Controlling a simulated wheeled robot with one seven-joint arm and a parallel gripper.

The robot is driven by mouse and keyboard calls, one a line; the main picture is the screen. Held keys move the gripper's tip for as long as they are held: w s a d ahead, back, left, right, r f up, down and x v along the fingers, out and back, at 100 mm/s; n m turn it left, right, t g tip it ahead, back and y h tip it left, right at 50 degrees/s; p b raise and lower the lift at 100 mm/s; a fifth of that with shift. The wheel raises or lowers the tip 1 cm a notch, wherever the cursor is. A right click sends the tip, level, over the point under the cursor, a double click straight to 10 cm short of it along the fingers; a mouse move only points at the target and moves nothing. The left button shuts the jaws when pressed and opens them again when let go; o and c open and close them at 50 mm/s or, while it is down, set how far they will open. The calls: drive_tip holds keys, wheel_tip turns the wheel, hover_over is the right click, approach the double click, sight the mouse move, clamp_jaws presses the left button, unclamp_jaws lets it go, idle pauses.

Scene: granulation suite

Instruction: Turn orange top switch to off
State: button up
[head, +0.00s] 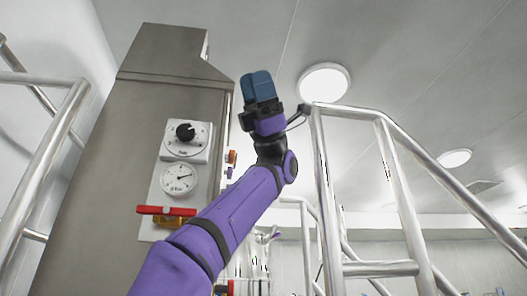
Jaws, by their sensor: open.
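A small orange switch (231,156) sticks out from the right side of the steel cabinet (95,170), near its front edge. It is small and seen edge-on, so I cannot tell its setting. A small purple part (229,173) sits just below it. My gripper (258,86) is raised above and to the right of the switch, apart from it. Its blue fingers point up, with nothing visible between them. The gripper is open, though from this angle the gap hardly shows.
The cabinet front carries a black knob (185,132), a round gauge (179,179) and a red-handled valve (166,210). Steel railings (331,200) stand close on the right, and another railing (40,165) on the left. Free room lies above, below the ceiling lamp (324,82).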

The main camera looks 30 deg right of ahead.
drive_tip(key=shift+s+n+g+h, duration=1.7)
drive_tip(key=shift+s+n+h, duration=0.1)
drive_tip(key=shift+n, duration=0.3)
